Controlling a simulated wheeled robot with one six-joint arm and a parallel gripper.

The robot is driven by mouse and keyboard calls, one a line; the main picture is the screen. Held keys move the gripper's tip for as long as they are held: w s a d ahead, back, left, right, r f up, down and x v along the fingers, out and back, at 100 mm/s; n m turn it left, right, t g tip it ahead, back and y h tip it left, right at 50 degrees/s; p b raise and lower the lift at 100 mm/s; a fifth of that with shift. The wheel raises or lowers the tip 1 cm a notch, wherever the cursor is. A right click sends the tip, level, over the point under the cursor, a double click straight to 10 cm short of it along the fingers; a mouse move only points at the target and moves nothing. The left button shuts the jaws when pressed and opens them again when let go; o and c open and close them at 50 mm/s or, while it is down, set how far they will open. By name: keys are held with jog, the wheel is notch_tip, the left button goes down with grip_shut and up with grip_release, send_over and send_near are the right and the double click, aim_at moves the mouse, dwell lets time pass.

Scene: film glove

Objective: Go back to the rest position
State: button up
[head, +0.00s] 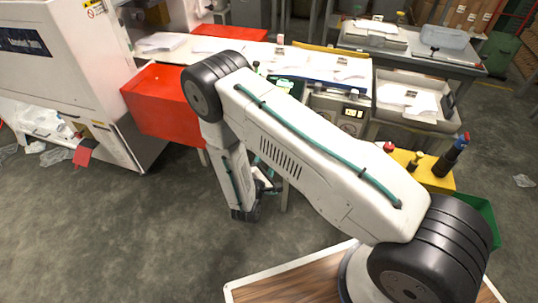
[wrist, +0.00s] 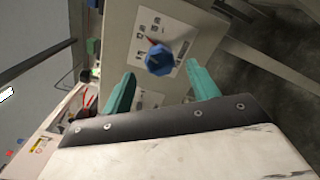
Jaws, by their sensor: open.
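My gripper (wrist: 161,75) shows in the wrist view as two teal fingers standing well apart with nothing held between them. Beyond the fingers is a pale panel (wrist: 143,20) with printed labels, and a blue knob (wrist: 159,60) on it appears between the fingertips. I cannot tell how far the knob is from the fingers. In the head view my arm is bent, its forearm hanging down in front of the worktable, and the fingers are mostly hidden behind it.
In the head view a red box (head: 160,100) stands left of my arm by a white machine (head: 60,45). A worktable (head: 205,45) with a control box (head: 338,112) is behind. A grey tray (head: 415,100) and yellow stand (head: 437,183) are right. The floor at front left is clear.

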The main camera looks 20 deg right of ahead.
jog(key=shift+s+a, duration=0.1)
dwell(0.5)
jog(key=s+d+r+g+h, duration=0.2)
jog(key=s+d+g+h, duration=0.2)
jog(key=s+d, duration=0.1)
jog(key=s+d+r+m+g, duration=0.35)
jog(key=r+g, duration=0.25)
jog(key=r, duration=0.2)
jog(key=s+d+r+m+g, duration=0.2)
jog(key=s+r+m+g, duration=0.1)
jog(key=s+r+g, duration=0.4)
jog(key=s+a+r+m+t+y, duration=0.1)
jog(key=s+r+m+y, duration=0.4)
jog(key=r, duration=0.8)
jog(key=s+a+r+m+t+y, duration=0.2)
jog(key=s+r+m+y, duration=0.4)
jog(key=s+r+y, duration=0.3)
jog(key=shift+s+a+r+t+y, duration=0.2)
jog(key=shift+s+r+t+y, duration=0.15)
jog(key=shift+s+r, duration=1.65)
